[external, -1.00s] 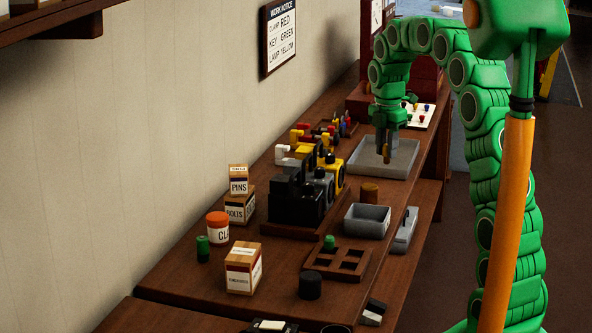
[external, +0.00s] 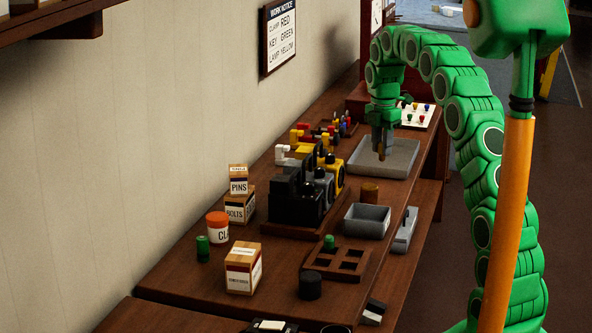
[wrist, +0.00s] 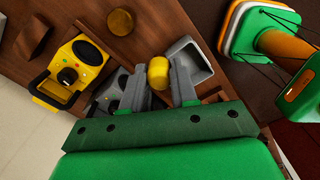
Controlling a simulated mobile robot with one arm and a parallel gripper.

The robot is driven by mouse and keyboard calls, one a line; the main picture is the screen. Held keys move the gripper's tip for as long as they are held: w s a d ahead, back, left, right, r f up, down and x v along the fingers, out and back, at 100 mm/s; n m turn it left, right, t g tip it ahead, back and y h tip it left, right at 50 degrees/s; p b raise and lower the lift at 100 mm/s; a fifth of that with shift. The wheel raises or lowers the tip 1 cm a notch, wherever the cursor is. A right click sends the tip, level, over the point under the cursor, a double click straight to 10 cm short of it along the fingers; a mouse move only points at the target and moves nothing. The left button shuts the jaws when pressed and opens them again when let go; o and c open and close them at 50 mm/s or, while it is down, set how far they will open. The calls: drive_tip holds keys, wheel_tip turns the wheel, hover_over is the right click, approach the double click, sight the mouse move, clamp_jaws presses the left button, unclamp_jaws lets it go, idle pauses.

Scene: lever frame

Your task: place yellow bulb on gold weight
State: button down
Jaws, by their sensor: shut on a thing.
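My gripper (external: 382,150) hangs pointing down over the left part of the large grey tray in the external view. In the wrist view its two fingers (wrist: 160,84) are shut on the yellow bulb (wrist: 158,70), whose rounded yellow end shows between the tips. The bulb cannot be made out in the external view. The gold weight (external: 369,193) is a short brownish-gold cylinder standing on the bench, nearer the camera than my gripper. It also shows near the top of the wrist view (wrist: 121,22), apart from the bulb, with nothing visible on its top.
The large grey tray (external: 398,160) lies behind the weight. A small grey bin (external: 367,222) stands in front of it. Black, grey and yellow box-shaped devices (external: 297,200) stand to its left. A wooden holder (external: 338,262) with a green piece sits nearer the camera.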

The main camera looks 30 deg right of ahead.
drive_tip(key=shift+w+d+f, duration=0.15)
drive_tip(key=shift+w+f, duration=0.25)
drive_tip(key=shift+w, duration=0.4)
drive_tip(key=shift+w+d+f, duration=0.15)
drive_tip(key=shift+w+f, duration=0.85)
drive_tip(key=shift+f, duration=0.1)
drive_tip(key=shift+w+d+f, duration=0.2)
drive_tip(key=shift+w+f, duration=0.8)
drive_tip(key=shift+f, duration=0.05)
drive_tip(key=shift+w+d+f, duration=0.15)
drive_tip(key=shift+w+f, duration=0.85)
drive_tip(key=shift+f, duration=1.65)
drive_tip(key=shift+f, duration=0.1)
drive_tip(key=c, duration=0.9)
unclamp_jaws()
wheel_tip(320, 180, up, 12)
drive_tip(key=shift+r, duration=0.15)
